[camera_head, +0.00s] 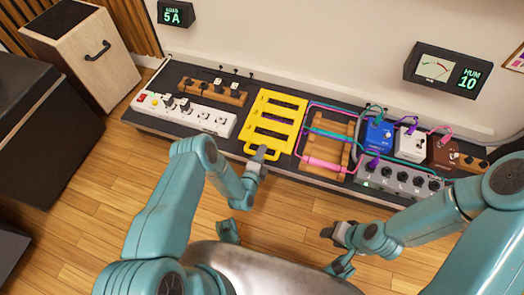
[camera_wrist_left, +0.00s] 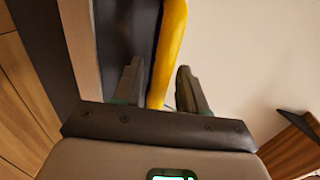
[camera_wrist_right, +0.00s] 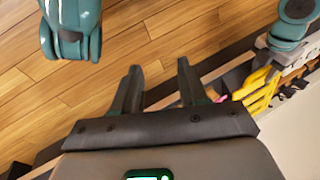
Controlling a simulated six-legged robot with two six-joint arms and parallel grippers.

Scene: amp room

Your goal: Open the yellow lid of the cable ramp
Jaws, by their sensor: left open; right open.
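The yellow lid (camera_head: 275,122) of the cable ramp is a slotted panel lying on the dark board, with a loop handle at its near edge. It looks down flat. My left gripper (camera_head: 259,157) is open at that handle. In the left wrist view a yellow bar (camera_wrist_left: 168,45) runs between its two spread fingers (camera_wrist_left: 158,88); I cannot tell whether they touch it. My right gripper (camera_head: 332,236) is open and empty, low over the floor. The lid (camera_wrist_right: 258,92) also shows at the right of the right wrist view.
Right of the lid is a wooden rack (camera_head: 327,145) crossed by pink, teal and purple cables. Beyond it stand a blue pedal (camera_head: 377,136) and a white pedal (camera_head: 409,147). A white power strip (camera_head: 180,114) lies to the left. The wooden floor in front is clear.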

